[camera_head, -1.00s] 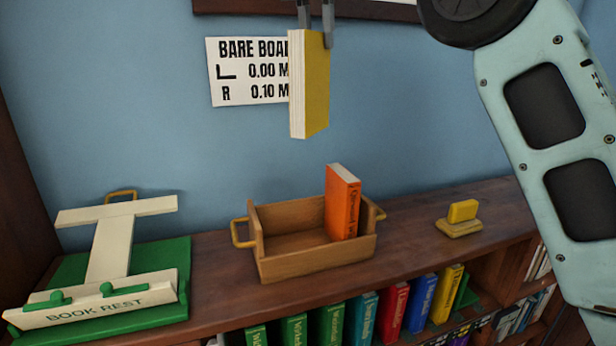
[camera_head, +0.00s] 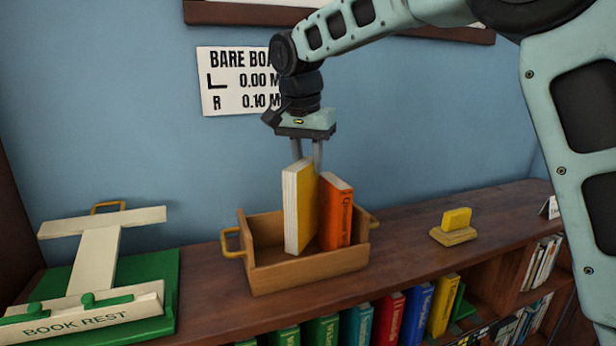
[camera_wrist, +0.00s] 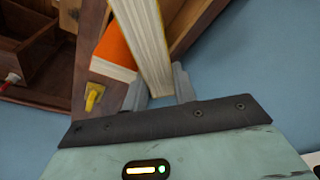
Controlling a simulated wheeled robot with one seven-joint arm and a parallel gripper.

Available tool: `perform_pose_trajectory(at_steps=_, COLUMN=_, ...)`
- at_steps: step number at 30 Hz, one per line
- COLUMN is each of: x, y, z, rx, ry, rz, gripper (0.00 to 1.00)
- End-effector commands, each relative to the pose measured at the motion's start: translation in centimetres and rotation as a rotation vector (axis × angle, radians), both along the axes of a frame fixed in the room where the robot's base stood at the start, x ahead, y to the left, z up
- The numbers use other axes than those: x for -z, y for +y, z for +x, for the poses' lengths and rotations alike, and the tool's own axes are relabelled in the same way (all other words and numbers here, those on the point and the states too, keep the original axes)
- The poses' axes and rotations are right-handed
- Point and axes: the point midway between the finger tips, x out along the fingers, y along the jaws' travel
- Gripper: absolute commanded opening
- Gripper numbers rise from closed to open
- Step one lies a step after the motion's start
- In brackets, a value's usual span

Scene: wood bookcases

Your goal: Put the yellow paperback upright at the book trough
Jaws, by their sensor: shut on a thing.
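The yellow paperback (camera_head: 302,207) stands about upright inside the wooden book trough (camera_head: 310,273), its pale page edges facing left. Whether its bottom touches the trough floor is hidden by the front wall. My gripper (camera_head: 307,163) is above the trough, shut on the top of the paperback. The wrist view shows the paperback's pale pages (camera_wrist: 142,40) between my fingers. An orange book (camera_head: 336,212) stands in the trough just right of the paperback. It also shows in the wrist view (camera_wrist: 117,48).
A green and cream book rest (camera_head: 95,285) stands at the left of the shelf top. A small yellow block on a wooden base (camera_head: 453,235) sits at the right. The trough's left part is empty. A sign (camera_head: 238,82) hangs on the wall behind.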

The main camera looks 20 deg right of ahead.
Motion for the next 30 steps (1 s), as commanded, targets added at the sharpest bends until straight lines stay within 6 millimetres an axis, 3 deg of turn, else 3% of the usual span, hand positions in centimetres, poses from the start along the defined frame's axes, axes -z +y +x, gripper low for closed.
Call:
perform_pose_trajectory(at_steps=11, x=3.9, y=0.0, z=0.0, rx=0.000, ry=0.001, rz=0.000, gripper=0.00)
perform_pose_trajectory(at_steps=18, x=4.3, y=0.0, z=0.0, rx=0.000, ry=-0.001, rz=0.000, gripper=0.00)
perform_pose_trajectory(at_steps=19, x=4.4, y=0.0, z=0.0, rx=0.000, ry=0.000, rz=0.000, gripper=0.33)
perform_pose_trajectory(at_steps=20, x=4.4, y=0.0, z=0.0, rx=0.000, ry=0.000, rz=0.000, gripper=0.36)
perform_pose_trajectory(at_steps=30, x=4.0, y=0.1, z=0.0, rx=0.000, ry=-0.001, rz=0.001, gripper=0.36)
